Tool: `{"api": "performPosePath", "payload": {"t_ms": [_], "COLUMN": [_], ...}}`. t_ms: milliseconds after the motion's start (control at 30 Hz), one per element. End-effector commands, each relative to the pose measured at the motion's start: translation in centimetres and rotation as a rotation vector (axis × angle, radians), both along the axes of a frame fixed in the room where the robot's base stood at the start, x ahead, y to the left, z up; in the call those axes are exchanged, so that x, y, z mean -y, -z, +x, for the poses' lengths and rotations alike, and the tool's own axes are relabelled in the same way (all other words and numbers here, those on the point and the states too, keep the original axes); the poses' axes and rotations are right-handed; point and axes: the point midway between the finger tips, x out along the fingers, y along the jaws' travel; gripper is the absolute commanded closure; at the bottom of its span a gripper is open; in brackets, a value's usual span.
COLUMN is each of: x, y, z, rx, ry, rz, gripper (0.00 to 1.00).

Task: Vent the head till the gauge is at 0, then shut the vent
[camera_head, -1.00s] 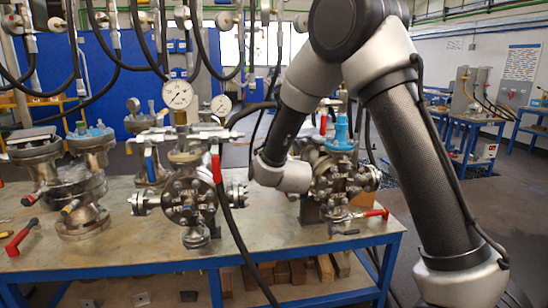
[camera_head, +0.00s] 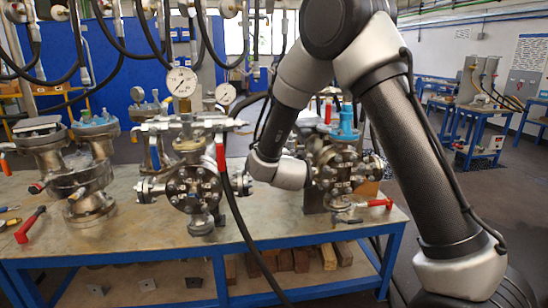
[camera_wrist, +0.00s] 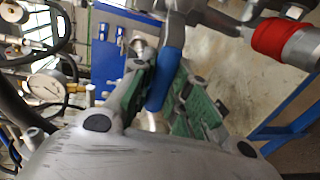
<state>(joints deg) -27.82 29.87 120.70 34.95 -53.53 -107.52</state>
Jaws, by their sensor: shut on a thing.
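A flanged vessel head (camera_head: 190,190) stands on the bench in the head view. A white dial gauge (camera_head: 182,82) rises above it; its needle is too small to read surely. A valve manifold (camera_head: 185,124) crosses the top, with a red lever (camera_head: 220,158) hanging at its right and a blue lever (camera_head: 153,153) at its left. In the wrist view my gripper (camera_wrist: 158,95) has its green-padded fingers closed around a blue lever handle (camera_wrist: 172,65). In the head view my fingers are not clear beside the vessel. A gauge (camera_wrist: 45,86) shows at left in the wrist view.
A second vessel (camera_head: 335,165) with a blue top stands close to the right of my wrist. More flanged vessels (camera_head: 80,175) stand at left. A black hose (camera_head: 240,230) hangs in front of the bench. A red collar (camera_wrist: 270,38) is near my gripper.

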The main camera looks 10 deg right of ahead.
Motion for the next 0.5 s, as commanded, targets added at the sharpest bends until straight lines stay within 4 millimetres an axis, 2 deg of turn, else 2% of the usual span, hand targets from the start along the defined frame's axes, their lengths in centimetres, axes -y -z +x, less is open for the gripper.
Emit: {"api": "performPosePath", "payload": {"t_ms": [167,200,300,500], "x": [-0.01,-0.01,-0.01,0.0], "y": [0.21,0.22,0.2,0.11], "z": [-0.08,-0.08,-0.07,-0.04], "rx": [-0.005,-0.005,-0.005,-0.003], "ry": [-0.001,-0.001,-0.001,-0.001], "rz": [-0.003,-0.003,-0.003,-0.002], "gripper": [1.0,0.79,0.61,0.6]}}
